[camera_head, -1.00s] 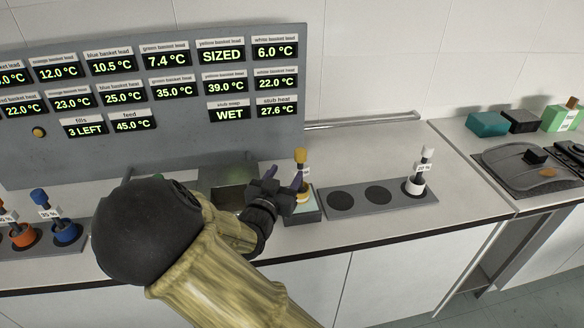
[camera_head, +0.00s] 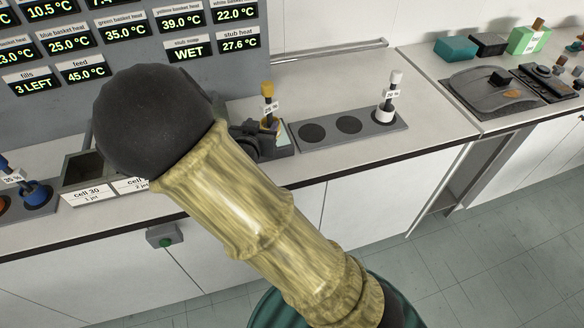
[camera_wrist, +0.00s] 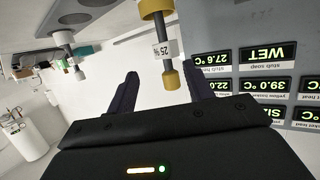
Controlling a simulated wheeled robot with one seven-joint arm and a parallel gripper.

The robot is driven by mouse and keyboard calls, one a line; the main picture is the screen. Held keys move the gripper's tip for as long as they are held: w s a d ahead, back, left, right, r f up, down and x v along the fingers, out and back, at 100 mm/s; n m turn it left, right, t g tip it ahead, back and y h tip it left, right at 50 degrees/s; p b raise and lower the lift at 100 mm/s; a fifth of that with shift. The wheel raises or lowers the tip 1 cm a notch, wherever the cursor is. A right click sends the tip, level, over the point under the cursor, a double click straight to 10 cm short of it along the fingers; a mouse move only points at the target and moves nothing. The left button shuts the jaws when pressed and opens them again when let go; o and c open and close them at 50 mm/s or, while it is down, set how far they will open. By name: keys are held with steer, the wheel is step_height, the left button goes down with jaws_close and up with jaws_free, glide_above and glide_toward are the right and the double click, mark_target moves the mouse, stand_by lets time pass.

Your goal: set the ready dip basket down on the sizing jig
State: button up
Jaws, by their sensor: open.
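In the wrist view, which is upside down, the yellow basket's stem (camera_wrist: 171,78) shows beyond and between the fingers. My gripper (camera_wrist: 160,88) is open and empty, with clear room around the stem. In the head view my gripper (camera_head: 245,138) is just left of the basket, and my arm hides most of it. The basket's lower part is partly hidden there.
A sunken tank (camera_head: 85,170) and the blue basket (camera_head: 35,190) lie left. The display panel (camera_head: 60,65) rises behind.

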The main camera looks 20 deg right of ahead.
steer(key=s+d+n+g+y, duration=0.1)
steer(key=s+n+g+y, duration=0.1)
steer(key=s, duration=0.4)
steer(key=s+d+f+n+g+y, duration=0.1)
steer(key=s+d+n+g+y, duration=0.1)
steer(key=s+g, duration=0.2)
steer(key=s+d+f+n+g+y, duration=0.1)
steer(key=s+g, duration=0.3)
steer(key=s, duration=0.5)
steer(key=shift+s+d+n+y, duration=0.3)
steer(key=shift+n+y, duration=0.1)
steer(key=shift+y, duration=0.5)
